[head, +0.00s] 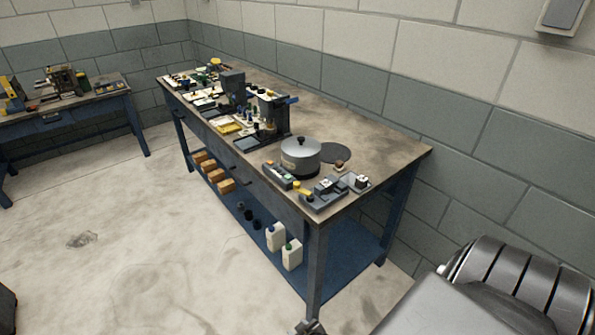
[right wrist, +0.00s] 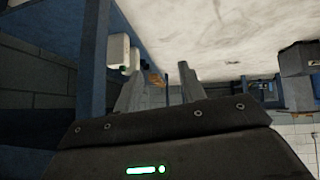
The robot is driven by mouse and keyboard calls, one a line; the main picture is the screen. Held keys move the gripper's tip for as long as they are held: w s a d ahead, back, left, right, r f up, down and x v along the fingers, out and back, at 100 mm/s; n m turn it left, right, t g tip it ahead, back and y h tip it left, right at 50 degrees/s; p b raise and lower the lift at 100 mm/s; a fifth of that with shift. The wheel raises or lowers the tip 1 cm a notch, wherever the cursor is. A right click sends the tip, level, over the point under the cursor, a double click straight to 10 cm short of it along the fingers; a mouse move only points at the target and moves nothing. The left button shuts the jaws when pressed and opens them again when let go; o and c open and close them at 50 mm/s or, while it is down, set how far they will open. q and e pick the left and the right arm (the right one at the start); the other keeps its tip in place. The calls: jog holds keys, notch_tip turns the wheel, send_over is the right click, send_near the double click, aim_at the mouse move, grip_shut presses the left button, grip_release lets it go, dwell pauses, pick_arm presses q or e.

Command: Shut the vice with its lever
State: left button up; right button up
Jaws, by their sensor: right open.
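I cannot make out the vice or its lever for certain. On the left bench (head: 90,107) in the head view stands a dark green and metal device (head: 62,82) with rods, too small to identify. At the near end of the long workbench (head: 390,150) sits a small grey fixture (head: 326,192) beside a yellow knob. My right gripper (right wrist: 158,78) is open and empty in the right wrist view, its two fingers apart, with bench legs and white bottles beyond. A small part of a gripper shows at the bottom edge of the head view. My left gripper is not in view.
A lidded grey pot (head: 300,158) and a black upright device (head: 272,115) stand on the long workbench. The floor (head: 130,220) between the benches is mostly clear.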

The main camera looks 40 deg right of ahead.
jog(key=w+d+r+m+t+h+p, duration=0.15)
jog(key=w+r, duration=0.35)
jog(key=r, duration=0.5)
jog(key=w+d+r+m+t+h+p, duration=0.1)
jog(key=w+d+r+t, duration=0.2)
jog(key=w+r, duration=0.5)
jog(key=m+t+h, duration=0.3)
jog(key=h, duration=0.2)
send_near(297, 186)
pick_arm(q)
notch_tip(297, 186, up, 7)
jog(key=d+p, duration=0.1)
jog(key=p, duration=0.1)
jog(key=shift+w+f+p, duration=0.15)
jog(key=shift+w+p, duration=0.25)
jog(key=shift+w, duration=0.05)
pick_arm(e)
jog(key=x, duration=1.1)
jog(key=shift+f, duration=0.1)
